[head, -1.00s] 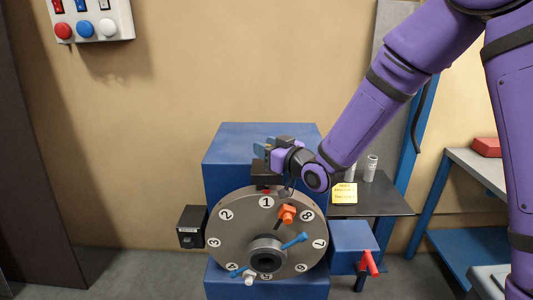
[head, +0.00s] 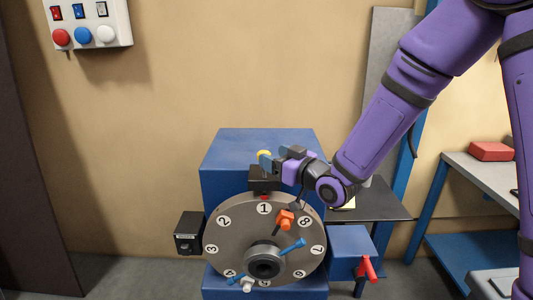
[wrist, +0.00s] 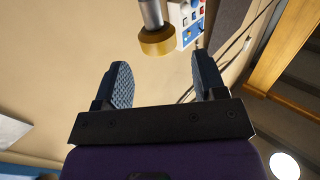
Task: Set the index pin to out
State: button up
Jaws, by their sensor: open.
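The index pin has a yellow knob (head: 264,154), which shows just above the black block (head: 264,186) at the top of the numbered dial (head: 232,240). In the wrist view the gold knob (wrist: 158,41) and its grey shaft sit ahead of the fingertips, roughly between them and apart from both. My gripper (head: 271,164) is open at the knob, reaching in from the right; its fingers hide part of the knob and the shaft. Both open fingers show in the wrist view (wrist: 161,62), with nothing between the pads.
An orange peg (head: 285,221) and blue handles (head: 293,246) stick out of the dial face. A blue box with a red lever (head: 367,268) stands right of it, a black box (head: 189,230) left. A button panel (head: 90,22) hangs on the wall at upper left.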

jog(key=v, duration=0.6)
jog(key=shift+d, duration=0.15)
jog(key=shift+s, duration=0.1)
jog(key=s+d+r+m+g+h, duration=0.1)
jog(key=s+d+r+m+h, duration=0.1)
jog(key=d+r+h, duration=0.4)
jog(key=s+d+r+m+g+h, duration=0.1)
jog(key=s+d+r+m+h, duration=0.2)
jog(key=d, duration=0.5)
jog(key=s+d+r+m+g+h, duration=0.1)
jog(key=s+d+g, duration=0.2)
jog(key=s, duration=0.7)
jog(key=s+d+r+m+g+h, duration=0.1)
jog(key=s+d, duration=0.4)
jog(key=s, duration=0.6)
jog(key=shift+r+m+g+h, duration=0.4)
jog(key=shift+m+g+h, duration=0.2)
jog(key=shift+m+g, duration=0.3)
